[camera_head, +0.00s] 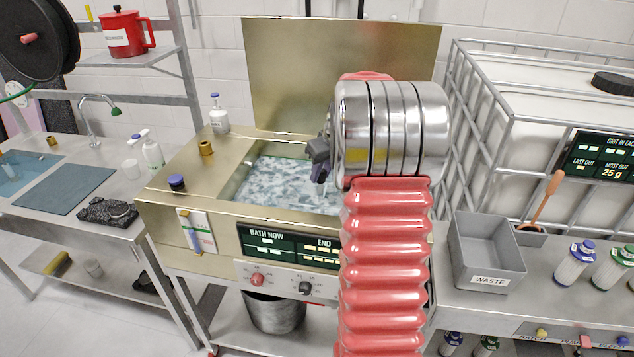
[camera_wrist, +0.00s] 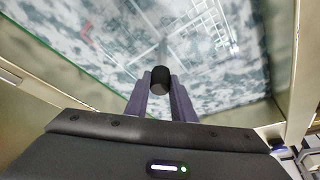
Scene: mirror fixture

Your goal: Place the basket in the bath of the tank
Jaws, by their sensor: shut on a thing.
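The tank (camera_head: 184,222) is a brass-coloured metal box with an upright back panel. Its open bath (camera_head: 280,180) holds pale, blue-grey mottled liquid, and the liquid fills much of the wrist view (camera_wrist: 90,70). My gripper (camera_head: 320,170) is over the bath, partly hidden by my own arm. In the wrist view my gripper's two fingers (camera_wrist: 161,98) are shut on a black rounded handle end (camera_wrist: 161,79), probably the basket's handle. A faint grey rod runs beyond it. The basket's body cannot be told apart from the pale lines and reflections on the liquid.
A grey waste bin (camera_head: 486,258) stands right of the tank, near a caged white container (camera_head: 530,110). A blue-capped knob (camera_head: 177,182), a brass fitting (camera_head: 206,148) and a pump bottle (camera_head: 218,115) are on the tank's left deck. The tank's walls border the bath.

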